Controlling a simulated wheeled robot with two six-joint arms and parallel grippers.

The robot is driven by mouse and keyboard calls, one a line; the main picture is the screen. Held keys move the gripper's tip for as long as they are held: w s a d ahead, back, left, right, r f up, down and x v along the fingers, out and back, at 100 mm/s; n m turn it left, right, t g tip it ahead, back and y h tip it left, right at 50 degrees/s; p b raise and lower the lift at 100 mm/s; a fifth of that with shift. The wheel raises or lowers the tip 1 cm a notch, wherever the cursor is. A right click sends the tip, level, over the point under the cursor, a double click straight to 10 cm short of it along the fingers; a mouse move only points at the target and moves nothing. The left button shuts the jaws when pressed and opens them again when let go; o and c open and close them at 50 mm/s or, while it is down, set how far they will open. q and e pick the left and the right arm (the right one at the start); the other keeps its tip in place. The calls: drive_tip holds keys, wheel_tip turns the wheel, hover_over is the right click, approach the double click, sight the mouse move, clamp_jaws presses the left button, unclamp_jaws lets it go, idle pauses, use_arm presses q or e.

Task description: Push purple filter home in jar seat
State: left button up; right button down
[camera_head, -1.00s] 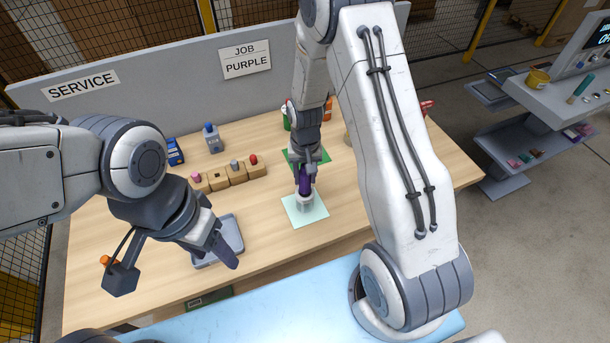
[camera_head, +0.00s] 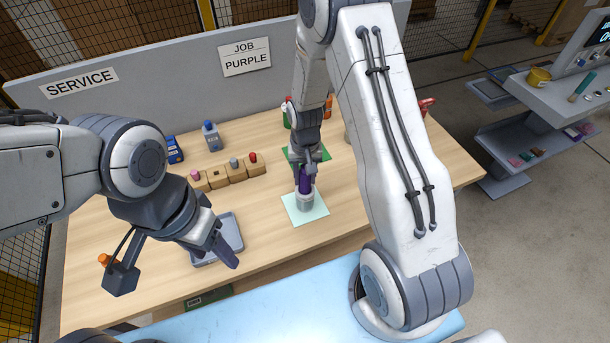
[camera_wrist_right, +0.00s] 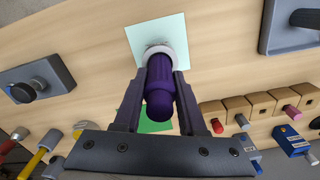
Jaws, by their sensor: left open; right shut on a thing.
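The purple filter (camera_head: 305,181) is upright in the jaws of my right gripper (camera_head: 305,172). Its lower end meets the mouth of the pale jar (camera_head: 304,202), which stands on a light mint mat (camera_head: 318,211). In the right wrist view the filter (camera_wrist_right: 157,88) lies between both fingers of the right gripper (camera_wrist_right: 160,82), with the jar's white rim (camera_wrist_right: 160,50) around its far end. How deep it sits inside the jar is hidden. My left gripper (camera_head: 224,248) is open and empty over the front of the grey tray (camera_head: 232,229).
A row of wooden blocks (camera_head: 236,174) with coloured plugs stands left of the jar. A green mat (camera_head: 321,154) lies behind the jar.

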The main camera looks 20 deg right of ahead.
sight(305, 184)
drive_tip(key=shift+f+b, duration=1.3)
drive_tip(key=shift+f, duration=0.5)
drive_tip(key=shift+c, duration=2)
unclamp_jaws()
wheel_tip(305, 184, up, 11)
drive_tip(key=shift+f+b, duration=0.2)
drive_tip(key=shift+b, duration=0.95)
drive_tip(key=s+a+r+n+b, duration=0.1)
drive_tip(key=s+a+r+n, duration=0.1)
drive_tip(key=s, duration=0.5)
drive_tip(key=s+a+r+n+b, duration=0.1)
drive_tip(key=s+a+r+n, duration=0.1)
drive_tip(key=s+a+n, duration=0.3)
drive_tip(key=s+a+r+n+y+b, duration=0.1)
drive_tip(key=s+a+n+b, duration=0.1)
drive_tip(key=s+a, duration=0.5)
drive_tip(key=s+n, duration=0.1)
drive_tip(key=s, duration=0.3)
drive_tip(key=shift+s+r+n, duration=0.25)
drive_tip(key=shift+r+n, duration=0.05)
drive_tip(key=shift+r, duration=0.1)
